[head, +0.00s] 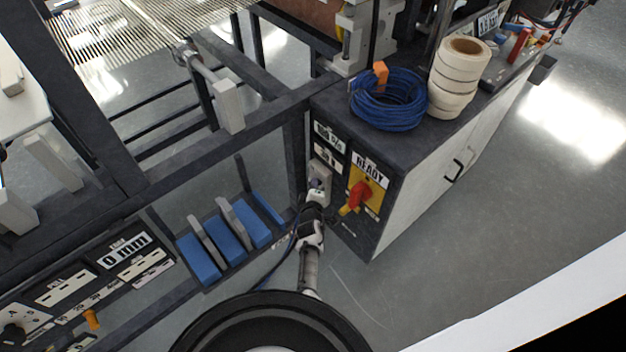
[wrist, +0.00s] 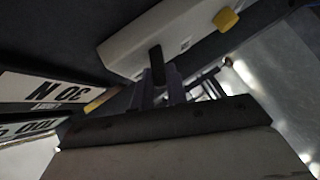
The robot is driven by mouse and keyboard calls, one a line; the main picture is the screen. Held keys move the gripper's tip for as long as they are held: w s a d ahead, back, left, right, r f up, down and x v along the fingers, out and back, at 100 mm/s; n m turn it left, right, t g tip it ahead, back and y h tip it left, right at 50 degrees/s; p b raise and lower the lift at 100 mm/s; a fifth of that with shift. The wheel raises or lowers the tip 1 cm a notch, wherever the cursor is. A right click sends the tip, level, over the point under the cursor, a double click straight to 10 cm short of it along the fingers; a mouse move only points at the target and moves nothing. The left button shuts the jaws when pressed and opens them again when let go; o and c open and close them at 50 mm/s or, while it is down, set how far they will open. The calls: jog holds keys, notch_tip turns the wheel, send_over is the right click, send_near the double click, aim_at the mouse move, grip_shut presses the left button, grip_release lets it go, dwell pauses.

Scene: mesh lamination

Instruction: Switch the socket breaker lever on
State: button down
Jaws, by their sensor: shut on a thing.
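The socket breaker is a pale grey box. In the head view (head: 319,172) it sits on the dark front panel of the cabinet, left of the red switch. In the wrist view the breaker (wrist: 150,38) fills the top middle and carries a small black lever (wrist: 156,60) and a yellow part (wrist: 226,19). My gripper (wrist: 163,88) is shut on the black lever, its fingertips close against the box. In the head view my gripper (head: 315,197) reaches the lower part of the breaker and hides the lever there.
A red rotary switch (head: 359,194) on a yellow plate is close right of my gripper, under a READY label (head: 369,167). A blue cable coil (head: 388,99) and cream rolls (head: 458,75) stand on the cabinet. Blue blocks (head: 228,238) lie to the left. Open floor is right.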

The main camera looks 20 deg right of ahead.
jog(key=shift+w+d+r+p, duration=0.15)
jog(key=shift+r+p, duration=0.45)
jog(key=shift+p, duration=0.55)
jog(key=shift+f+m+y+p, duration=0.1)
jog(key=shift+m+y+p, duration=0.25)
jog(key=shift+p, duration=0.4)
jog(key=shift+f+g, duration=0.15)
jog(key=shift+g, duration=0.15)
jog(key=c, duration=1.4)
grip_release()
jog(key=shift+f, duration=0.1)
jog(key=b, duration=0.2)
jog(key=f+b, duration=0.1)
jog(key=b, duration=0.1)
jog(key=shift+a+f, duration=0.1)
jog(key=shift+a, duration=0.15)
jog(key=b, duration=0.2)
jog(key=shift+f+t+b, duration=0.1)
jog(key=shift+t+b, duration=0.3)
